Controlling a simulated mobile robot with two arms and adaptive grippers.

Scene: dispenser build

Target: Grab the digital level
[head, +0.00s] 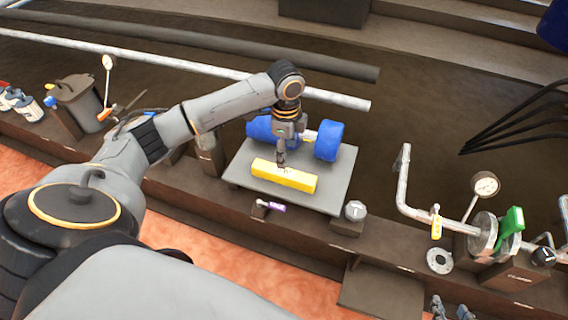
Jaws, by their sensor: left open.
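The digital level is a yellow bar (300,181) lying on a grey plate (247,157) in the middle of the head view. My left gripper (282,165) points down at the level's upper long side, left of its middle. Its fingers are open, and I cannot tell whether they touch the level. Two grey fingertips of my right gripper (451,309) show apart at the bottom edge, well away from the level; the rest of it is out of the frame.
A blue cylindrical part (328,141) lies behind the level on the same plate. A purple-tagged item (277,208) and a grey knob (355,210) sit in front of the plate. Pipes, a gauge (486,185) and a green-handled valve (512,221) stand at the right.

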